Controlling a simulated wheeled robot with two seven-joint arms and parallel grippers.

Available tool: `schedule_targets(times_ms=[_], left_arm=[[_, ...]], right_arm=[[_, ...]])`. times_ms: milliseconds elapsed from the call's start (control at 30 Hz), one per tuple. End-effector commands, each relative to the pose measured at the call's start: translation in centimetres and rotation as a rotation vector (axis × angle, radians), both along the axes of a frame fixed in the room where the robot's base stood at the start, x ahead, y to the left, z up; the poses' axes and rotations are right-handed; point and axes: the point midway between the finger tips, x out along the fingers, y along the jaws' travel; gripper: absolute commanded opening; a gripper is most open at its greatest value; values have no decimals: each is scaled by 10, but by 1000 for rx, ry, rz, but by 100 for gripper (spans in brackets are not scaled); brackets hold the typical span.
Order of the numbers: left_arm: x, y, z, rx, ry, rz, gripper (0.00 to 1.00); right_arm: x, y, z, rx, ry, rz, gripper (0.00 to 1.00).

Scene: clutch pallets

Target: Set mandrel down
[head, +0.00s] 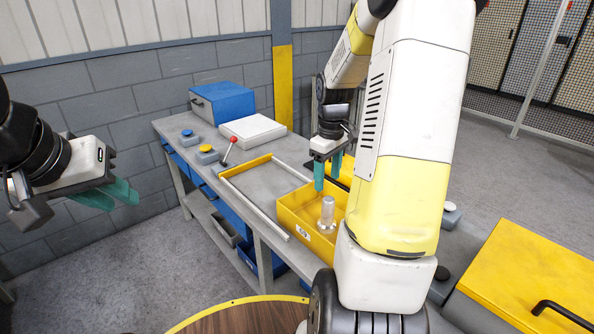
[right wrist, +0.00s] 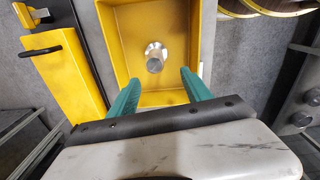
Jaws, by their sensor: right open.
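The mandrel (head: 327,212), a silvery metal cylinder with a wider flange, stands upright in the yellow tray (head: 292,219) on the bench. The right wrist view shows the mandrel (right wrist: 155,60) nearly end-on, inside the yellow walls of the tray (right wrist: 118,40). My right gripper (head: 328,173) hangs above the tray with its teal fingers apart and nothing between them; the mandrel is clear of both fingers. In the right wrist view my right gripper (right wrist: 158,82) also looks empty. My left gripper (head: 112,194) is off the bench at the far left, its fingers seen at a slant.
A bare grey stretch inside a yellow-and-grey frame (head: 232,183) lies left of the tray. A red-knobbed lever (head: 228,150), push-button boxes (head: 207,153), a white slab (head: 252,131) and a blue box (head: 222,101) stand beyond. A yellow lid with a black handle (head: 530,270) is at right.

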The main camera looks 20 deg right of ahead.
Motion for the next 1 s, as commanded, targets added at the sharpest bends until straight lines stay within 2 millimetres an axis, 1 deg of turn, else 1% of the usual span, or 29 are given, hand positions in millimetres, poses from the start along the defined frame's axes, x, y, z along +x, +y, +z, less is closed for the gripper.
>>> schedule_targets(times_ms=[33,67,133,200,267,300,367,400,500,600,700,833,1000], left_arm=[[0,0,0,0,0,0,27],[0,0,0,0,0,0,27],[0,0,0,0,0,0,27],[0,0,0,0,0,0,27],[0,0,0,0,0,0,27],[0,0,0,0,0,0,27],[0,0,0,0,0,0,27],[0,0,0,0,0,0,27],[0,0,0,0,0,0,27],[0,0,0,0,0,0,27],[0,0,0,0,0,0,27],[0,0,0,0,0,0,27],[0,0,0,0,0,0,27]], right_arm=[[-5,11,20,-4,-35,-17,58],[-9,18,31,-4,-55,-35,58],[-22,38,59,5,-112,-83,58],[-39,59,86,23,-171,-136,58],[-56,76,105,47,-221,-182,58],[-68,87,116,66,-253,-212,58],[-87,102,131,102,-299,-256,58],[-100,112,139,127,-328,-285,58],[-129,131,153,196,-387,-347,58],[-152,145,160,259,-425,-394,58],[-167,153,163,304,-446,-425,58],[-174,157,163,328,-456,-443,58],[-174,158,164,331,-457,-445,58]])
